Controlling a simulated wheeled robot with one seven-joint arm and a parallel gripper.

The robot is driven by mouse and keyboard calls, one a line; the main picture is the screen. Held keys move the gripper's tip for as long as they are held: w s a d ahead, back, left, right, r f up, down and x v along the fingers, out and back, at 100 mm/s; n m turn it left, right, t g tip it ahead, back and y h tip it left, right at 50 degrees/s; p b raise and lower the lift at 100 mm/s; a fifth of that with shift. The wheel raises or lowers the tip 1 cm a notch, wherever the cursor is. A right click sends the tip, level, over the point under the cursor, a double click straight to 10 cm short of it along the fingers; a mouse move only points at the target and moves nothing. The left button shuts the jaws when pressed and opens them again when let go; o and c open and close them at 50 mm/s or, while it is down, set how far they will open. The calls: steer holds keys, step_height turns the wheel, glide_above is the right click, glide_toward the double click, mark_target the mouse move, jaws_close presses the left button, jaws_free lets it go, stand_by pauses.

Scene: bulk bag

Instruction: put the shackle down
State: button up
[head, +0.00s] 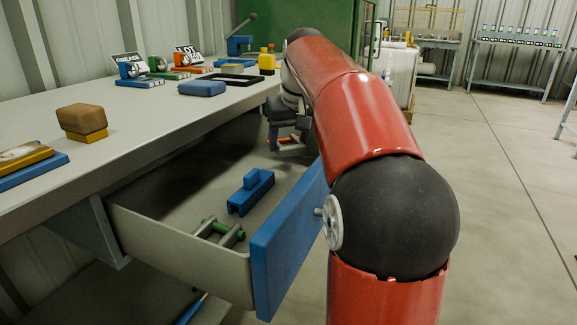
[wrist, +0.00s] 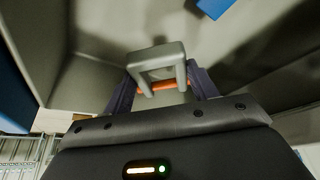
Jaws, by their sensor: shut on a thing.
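A grey shackle with an orange pin is held in my gripper (head: 285,133). In the wrist view the shackle (wrist: 157,58) sits between the two dark fingers, its grey bow pointing away from the palm and its orange pin across the finger gap. In the head view only a small part of the shackle (head: 290,142) shows below the gripper, over the far end of the open drawer (head: 180,261). I cannot tell whether it touches the drawer floor. A second grey shackle with a green pin (head: 220,232) lies in the near end of the drawer.
A blue stepped block (head: 251,192) lies mid-drawer, with bare floor around it. The blue drawer front (head: 290,240) stands close to my arm. The workbench (head: 150,135) above carries a brown-and-yellow block (head: 83,121), a blue block (head: 202,88) and a black tray (head: 231,80).

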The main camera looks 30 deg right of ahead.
mark_target(289, 171)
steer(key=shift+f+b, duration=0.6)
steer(key=shift+f, duration=1.55)
steer(key=shift+f, duration=0.15)
steer(key=o, duration=1.2)
steer(key=shift+o, duration=0.2)
steer(key=shift+r, duration=0.35)
steer(key=p+v, duration=0.3)
steer(key=v, duration=0.8)
steer(key=shift+s+r, duration=0.15)
steer(key=shift+r, duration=0.1)
